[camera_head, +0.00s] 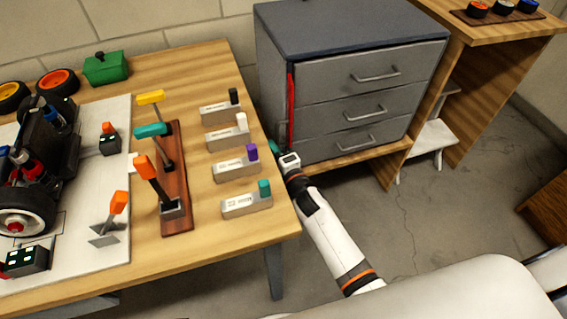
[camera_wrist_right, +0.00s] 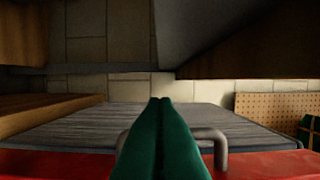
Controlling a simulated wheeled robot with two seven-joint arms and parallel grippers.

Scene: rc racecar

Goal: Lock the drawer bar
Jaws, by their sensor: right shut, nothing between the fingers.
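The grey drawer cabinet (camera_head: 345,50) stands behind and right of the workbench, with three handled drawers that look shut. The red drawer bar (camera_head: 291,105) is upright along the left edge of the drawer fronts. My left gripper is out of view.
The wooden workbench (camera_head: 205,70) on the left carries an RC car (camera_head: 45,155), a lever rack (camera_head: 178,200) and several grey blocks with coloured knobs. Its right edge is close to my right arm. A side table with wheels (camera_head: 478,10) stands right; open floor lies below.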

